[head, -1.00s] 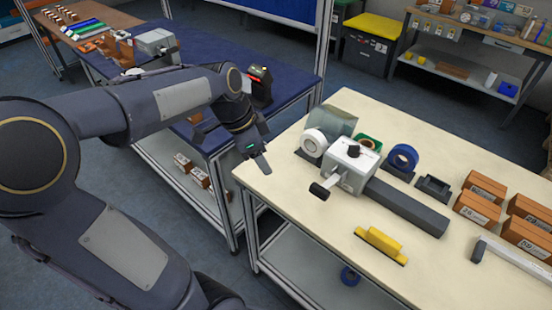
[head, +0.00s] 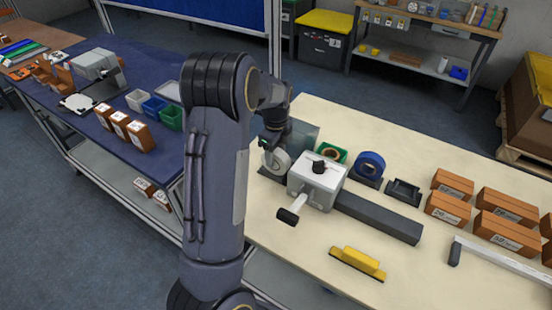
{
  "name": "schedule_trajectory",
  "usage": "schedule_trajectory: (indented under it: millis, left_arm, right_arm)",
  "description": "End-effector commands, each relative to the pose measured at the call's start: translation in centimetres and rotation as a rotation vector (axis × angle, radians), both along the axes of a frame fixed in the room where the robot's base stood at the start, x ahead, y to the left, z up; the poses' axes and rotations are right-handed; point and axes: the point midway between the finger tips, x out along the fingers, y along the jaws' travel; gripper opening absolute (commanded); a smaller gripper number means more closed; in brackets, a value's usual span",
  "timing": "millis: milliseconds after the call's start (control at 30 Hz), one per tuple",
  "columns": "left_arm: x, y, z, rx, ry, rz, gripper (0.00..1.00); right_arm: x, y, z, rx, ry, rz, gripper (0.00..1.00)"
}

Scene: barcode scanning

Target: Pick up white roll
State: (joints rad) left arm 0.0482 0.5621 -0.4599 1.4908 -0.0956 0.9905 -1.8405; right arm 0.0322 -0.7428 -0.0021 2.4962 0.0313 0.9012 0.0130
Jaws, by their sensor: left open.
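The white roll (head: 280,161) stands upright at the left end of the cream table, to the left of a grey-white machine with a crank handle (head: 315,184). My left gripper (head: 268,146) is open and right at the roll's upper left side. My own arm and gripper hide part of the roll, and I cannot tell whether the fingers touch it. My right gripper is not in view.
A green roll (head: 341,154), a blue roll (head: 370,162) and an empty dark holder (head: 403,193) stand right of the white roll. A yellow block (head: 358,263) lies in front. Several brown boxes (head: 447,207) stand at the right.

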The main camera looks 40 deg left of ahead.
Motion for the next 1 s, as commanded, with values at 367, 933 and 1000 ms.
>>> schedule_trajectory:
  millis: [367,933,1000]
  left_arm:
    - [-0.03,-0.03,-1.35,0.0,-0.001,0.0,0.53]
    - [-0.01,-0.03,-1.27,0.0,-0.001,0.001,0.04]
    - [0.02,-0.03,-1.01,0.0,-0.002,0.0,0.04]
  right_arm:
    - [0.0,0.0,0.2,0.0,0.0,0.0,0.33]
    - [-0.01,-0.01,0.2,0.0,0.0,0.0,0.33]
    - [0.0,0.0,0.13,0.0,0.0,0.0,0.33]
